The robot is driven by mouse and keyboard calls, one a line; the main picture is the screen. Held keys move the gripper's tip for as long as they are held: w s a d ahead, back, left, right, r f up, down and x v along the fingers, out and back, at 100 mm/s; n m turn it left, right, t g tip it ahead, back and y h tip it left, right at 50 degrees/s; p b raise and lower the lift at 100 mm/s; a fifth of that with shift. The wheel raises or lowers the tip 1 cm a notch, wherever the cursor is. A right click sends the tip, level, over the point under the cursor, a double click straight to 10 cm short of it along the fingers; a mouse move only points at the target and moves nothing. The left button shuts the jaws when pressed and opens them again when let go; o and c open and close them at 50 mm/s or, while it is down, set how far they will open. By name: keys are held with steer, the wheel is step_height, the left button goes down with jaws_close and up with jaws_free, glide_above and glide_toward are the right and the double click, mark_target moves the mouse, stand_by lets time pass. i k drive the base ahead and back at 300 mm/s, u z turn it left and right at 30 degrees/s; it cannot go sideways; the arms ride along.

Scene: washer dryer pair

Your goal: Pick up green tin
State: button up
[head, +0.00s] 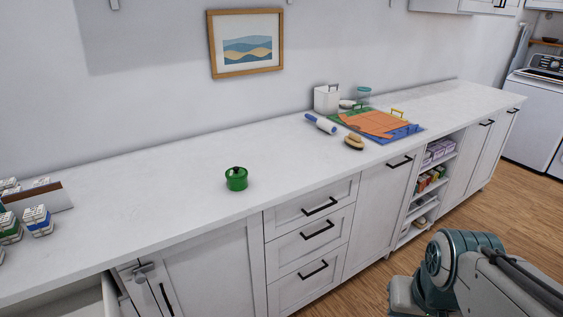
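The green tin (236,180) is a small round green container with a darker top and a small knob. It stands upright on the white countertop (170,195), left of the middle of the head view and near the front edge, above the cabinet doors and drawers. Nothing touches it. Part of my arm shows at the lower right, well away from the tin. My gripper is not visible in this view.
An open drawer (85,301) juts out at the lower left. Boxes (38,220) stand at the counter's left end. A lint roller (321,123), brush (353,142) and colored mats (378,124) lie to the right. Counter around the tin is clear.

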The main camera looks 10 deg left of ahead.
mark_target(239, 185)
steer(key=u, duration=0.05)
steer(key=i, duration=0.65)
steer(key=u, duration=0.85)
steer(key=i, duration=0.5)
steer(key=u, duration=0.55)
